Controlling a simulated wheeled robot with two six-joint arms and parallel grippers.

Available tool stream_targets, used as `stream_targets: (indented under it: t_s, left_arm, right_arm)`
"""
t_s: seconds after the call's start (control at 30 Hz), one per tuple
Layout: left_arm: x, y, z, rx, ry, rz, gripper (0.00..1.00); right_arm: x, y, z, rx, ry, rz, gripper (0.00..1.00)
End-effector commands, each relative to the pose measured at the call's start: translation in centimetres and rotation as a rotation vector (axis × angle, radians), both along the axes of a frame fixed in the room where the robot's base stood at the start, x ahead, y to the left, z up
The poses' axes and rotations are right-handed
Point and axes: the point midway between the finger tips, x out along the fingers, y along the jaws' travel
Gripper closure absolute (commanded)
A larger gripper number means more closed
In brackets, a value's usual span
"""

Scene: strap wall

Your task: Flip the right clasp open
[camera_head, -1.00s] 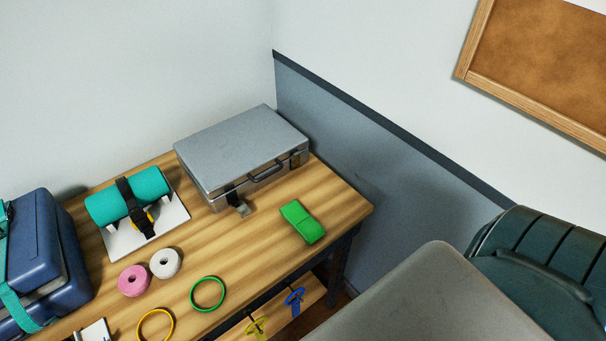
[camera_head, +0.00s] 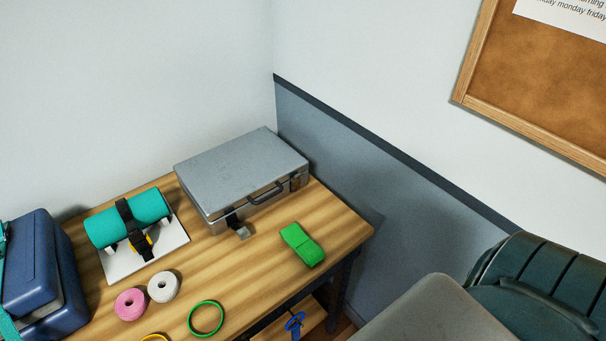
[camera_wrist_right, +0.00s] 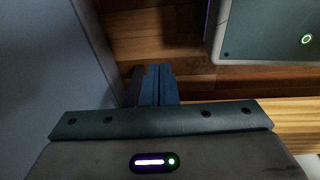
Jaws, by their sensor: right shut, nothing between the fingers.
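The silver-grey case (camera_head: 240,172) lies closed at the back corner of the wooden table, with a dark handle (camera_head: 265,192) on its front. Its right clasp (camera_head: 295,182) is a small dark and brownish piece that looks upright against the front face. The left clasp (camera_head: 240,230) hangs down and outward. In the right wrist view my right gripper (camera_wrist_right: 155,84) is shut and empty, with dark blue fingers together over a brown wooden floor. It is not near the case. My left gripper is not in view.
On the table (camera_head: 225,270) are a green folded strap (camera_head: 302,244), a green ring (camera_head: 206,318), pink (camera_head: 131,304) and white (camera_head: 163,286) rolls, and a teal roll (camera_head: 127,218) strapped to a white board. A blue case (camera_head: 28,265) stands left. The wall (camera_head: 330,150) is close on the right.

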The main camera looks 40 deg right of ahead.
Motion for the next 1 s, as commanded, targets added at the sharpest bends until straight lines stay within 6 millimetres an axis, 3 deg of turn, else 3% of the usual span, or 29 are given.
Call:
stream_targets:
  t_s: [0.23,0.37,0.7,1.0]
  left_arm:
    - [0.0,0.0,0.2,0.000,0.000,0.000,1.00]
    - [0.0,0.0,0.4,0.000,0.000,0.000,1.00]
    - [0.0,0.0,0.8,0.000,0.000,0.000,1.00]
    - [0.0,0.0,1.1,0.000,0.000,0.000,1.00]
  right_arm:
    - [4.0,0.2,4.0,-0.003,-0.027,0.006,1.00]
    - [6.9,0.5,7.9,-0.004,-0.045,0.011,1.00]
    - [12.4,1.7,21.4,-0.008,-0.098,0.026,1.00]
    - [13.5,2.5,33.9,-0.017,-0.149,0.034,1.00]
